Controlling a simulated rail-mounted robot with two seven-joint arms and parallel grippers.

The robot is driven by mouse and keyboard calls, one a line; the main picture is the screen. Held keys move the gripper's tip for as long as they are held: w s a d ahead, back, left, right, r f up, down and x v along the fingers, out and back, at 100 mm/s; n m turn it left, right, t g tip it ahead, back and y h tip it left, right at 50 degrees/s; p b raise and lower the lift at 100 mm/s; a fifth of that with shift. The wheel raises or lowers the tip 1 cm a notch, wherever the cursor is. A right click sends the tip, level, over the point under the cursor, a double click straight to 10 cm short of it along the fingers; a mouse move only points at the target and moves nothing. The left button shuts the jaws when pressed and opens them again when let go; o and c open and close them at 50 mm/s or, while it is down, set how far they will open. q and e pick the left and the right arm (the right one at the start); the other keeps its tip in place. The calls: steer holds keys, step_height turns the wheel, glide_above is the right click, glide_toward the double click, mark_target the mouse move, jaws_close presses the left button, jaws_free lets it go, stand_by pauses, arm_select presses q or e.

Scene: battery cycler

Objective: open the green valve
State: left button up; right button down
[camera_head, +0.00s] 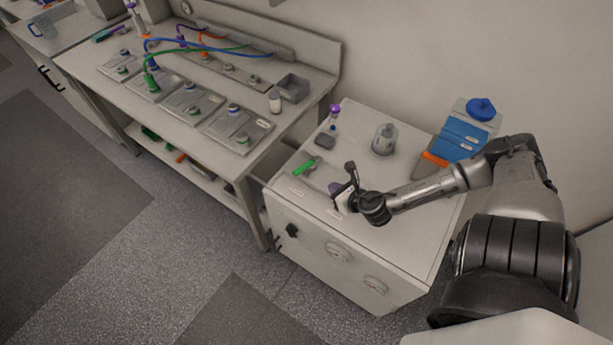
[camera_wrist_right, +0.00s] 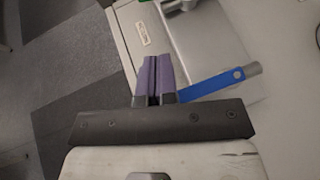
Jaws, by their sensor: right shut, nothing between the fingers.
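The green valve handle (camera_head: 306,167) lies on top of the white cabinet, to the left of my right gripper (camera_head: 338,188) in the head view. My right gripper is low over the cabinet top, apart from the green handle. Its purple fingertips (camera_wrist_right: 153,72) are together with nothing between them. A blue lever (camera_wrist_right: 215,85) is just right of the fingertips in the wrist view; I cannot tell whether they touch. My left gripper is not in view.
The white cabinet (camera_head: 400,215) also carries a glass jar (camera_head: 384,140), a blue-labelled container (camera_head: 462,132) and a purple-capped item (camera_head: 334,112). A workbench (camera_head: 190,140) with several grey plates and coloured cables stands to the left. The cabinet's front right top is mostly clear.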

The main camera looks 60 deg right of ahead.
steer(key=b, duration=0.2)
glide_toward(302, 169)
steer(key=f, duration=0.1)
steer(key=w+f, duration=0.1)
steer(key=f, duration=0.2)
steer(key=shift+w+d, duration=0.35)
steer(key=shift+d, duration=0.05)
steer(key=shift+w+d+r, duration=0.1)
steer(key=shift+w+d, duration=0.1)
steer(key=shift+w, duration=0.25)
steer(key=shift+w+d+r, duration=0.1)
steer(key=shift+w+d, duration=0.05)
steer(key=shift+w, duration=0.35)
steer(key=shift+w+d, duration=0.3)
steer(key=shift+w, duration=0.5)
steer(key=shift+w+a+m+h+p, duration=0.1)
steer(key=shift+w+m+h+p, duration=0.1)
steer(key=shift+m+h+p, duration=0.15)
steer(key=shift+w+m+g+h+p, duration=0.1)
steer(key=shift+m+g+h+p, duration=0.2)
steer(key=shift+m+p, duration=0.1)
